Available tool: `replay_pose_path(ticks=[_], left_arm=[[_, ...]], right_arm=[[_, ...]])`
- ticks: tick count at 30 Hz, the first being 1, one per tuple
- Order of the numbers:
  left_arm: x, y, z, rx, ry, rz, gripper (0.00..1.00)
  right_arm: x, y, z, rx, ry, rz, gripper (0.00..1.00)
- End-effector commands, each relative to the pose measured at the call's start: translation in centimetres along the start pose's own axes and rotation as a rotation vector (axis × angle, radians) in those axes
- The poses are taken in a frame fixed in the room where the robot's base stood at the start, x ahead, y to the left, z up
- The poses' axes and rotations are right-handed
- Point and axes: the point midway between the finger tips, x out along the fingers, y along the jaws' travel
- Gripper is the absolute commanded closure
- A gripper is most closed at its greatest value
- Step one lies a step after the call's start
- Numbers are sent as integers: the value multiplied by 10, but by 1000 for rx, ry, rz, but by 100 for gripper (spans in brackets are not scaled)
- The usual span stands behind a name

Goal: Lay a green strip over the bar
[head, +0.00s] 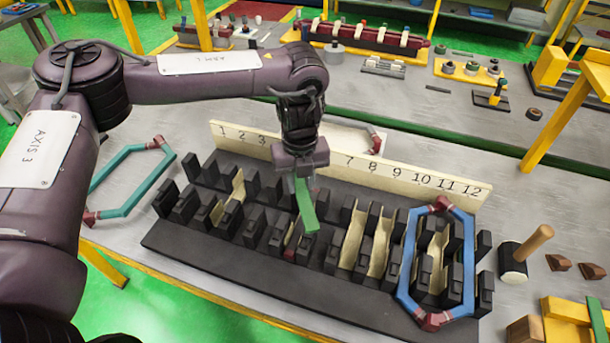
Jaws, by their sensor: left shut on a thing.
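My left gripper (303,180) points down over the middle of the black slotted block (200,246). It is shut on the upper end of a green strip (306,207), which hangs tilted, its lower end just above the slots. Below and left of the strip, a cream liner (295,234) sits in a slot with a small dark red piece (289,254) near its front end. I cannot tell whether that piece is part of the bar; the bar itself is not clearly visible. My right gripper is not in view.
A blue coil (404,268) lies over the right-hand slots. A teal coil (134,195) lies at left. A numbered board (400,175) stands along the block's back. A mallet (525,255), brown wedges (559,262) and a yellow holder (565,310) are at right.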

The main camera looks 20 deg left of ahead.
Motion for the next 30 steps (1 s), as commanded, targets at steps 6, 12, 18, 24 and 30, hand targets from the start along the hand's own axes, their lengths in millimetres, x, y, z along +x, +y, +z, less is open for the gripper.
replay_pose_path(ticks=[6, 12, 18, 24, 30], left_arm=[[3, -8, 4, 403, -2, 1, 100], [6, -11, 5, 555, -4, 1, 100], [17, -11, 5, 568, -3, 2, 100], [35, -11, 5, 568, -3, 2, 100], [48, -11, 5, 567, -3, 3, 100]], right_arm=[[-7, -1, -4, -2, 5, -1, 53], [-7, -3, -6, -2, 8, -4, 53], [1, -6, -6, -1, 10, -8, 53], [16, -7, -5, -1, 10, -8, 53], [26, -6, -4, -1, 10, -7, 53]])
